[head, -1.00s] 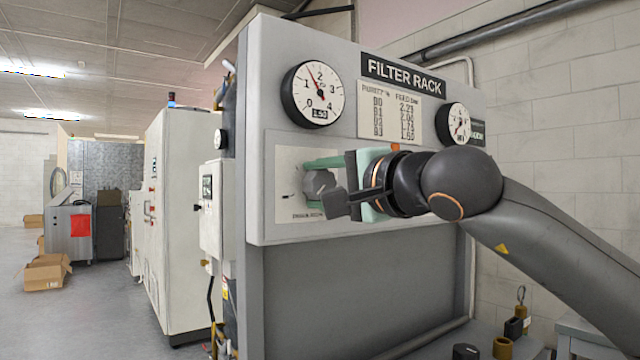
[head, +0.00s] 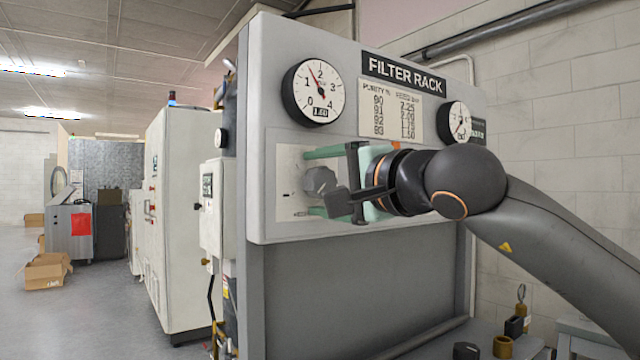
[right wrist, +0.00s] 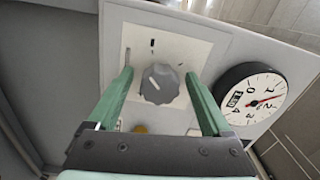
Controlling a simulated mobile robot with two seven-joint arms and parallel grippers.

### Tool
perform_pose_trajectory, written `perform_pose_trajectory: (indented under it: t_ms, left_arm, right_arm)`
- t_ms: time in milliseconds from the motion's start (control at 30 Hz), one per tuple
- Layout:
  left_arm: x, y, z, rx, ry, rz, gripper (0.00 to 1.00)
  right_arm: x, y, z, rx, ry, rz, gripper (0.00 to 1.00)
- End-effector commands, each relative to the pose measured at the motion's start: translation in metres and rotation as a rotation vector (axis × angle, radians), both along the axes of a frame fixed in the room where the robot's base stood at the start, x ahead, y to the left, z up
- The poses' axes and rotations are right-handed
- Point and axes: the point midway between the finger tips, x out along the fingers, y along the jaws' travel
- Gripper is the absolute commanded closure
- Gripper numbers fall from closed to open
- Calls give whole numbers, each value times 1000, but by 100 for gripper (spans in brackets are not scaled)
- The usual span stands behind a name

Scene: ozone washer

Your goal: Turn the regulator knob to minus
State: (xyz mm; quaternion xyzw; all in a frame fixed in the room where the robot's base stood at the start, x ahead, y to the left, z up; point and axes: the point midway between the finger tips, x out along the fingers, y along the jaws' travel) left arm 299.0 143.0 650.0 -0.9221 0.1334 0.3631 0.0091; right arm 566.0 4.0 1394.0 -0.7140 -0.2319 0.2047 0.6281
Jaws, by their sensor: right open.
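The grey regulator knob (head: 320,181) sits on a pale plate (head: 290,160) on the panel's front. My right gripper (head: 313,183) is open, with one green finger above the knob and one below in the head view. In the right wrist view its fingers (right wrist: 156,78) stand either side of the knob, with visible gaps. The plate's marks are too small to read. My left gripper is not in view.
A large round gauge (head: 314,92) above the knob has its needle between 1 and 2; it also shows in the right wrist view (right wrist: 250,100). A smaller gauge (head: 456,122) is at right. A white cabinet (head: 180,220) stands left. Open floor (head: 90,320) lies far left.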

Motion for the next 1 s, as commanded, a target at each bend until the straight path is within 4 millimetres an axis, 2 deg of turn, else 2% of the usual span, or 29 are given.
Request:
perform_pose_trajectory:
  t_ms: [267,400,600,767,1000]
  left_arm:
    - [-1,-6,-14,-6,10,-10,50]
    - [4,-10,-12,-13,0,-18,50]
    - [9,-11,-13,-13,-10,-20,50]
    - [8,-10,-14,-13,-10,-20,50]
    - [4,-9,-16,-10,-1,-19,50]
  right_arm:
    - [-39,-29,-2,0,-5,0,16]
    - [-64,-48,-1,1,-5,-1,16]
    - [-90,-66,-1,0,-2,-1,16]
    - [-98,-71,0,0,-1,0,16]
    - [-99,-72,0,0,-1,0,16]
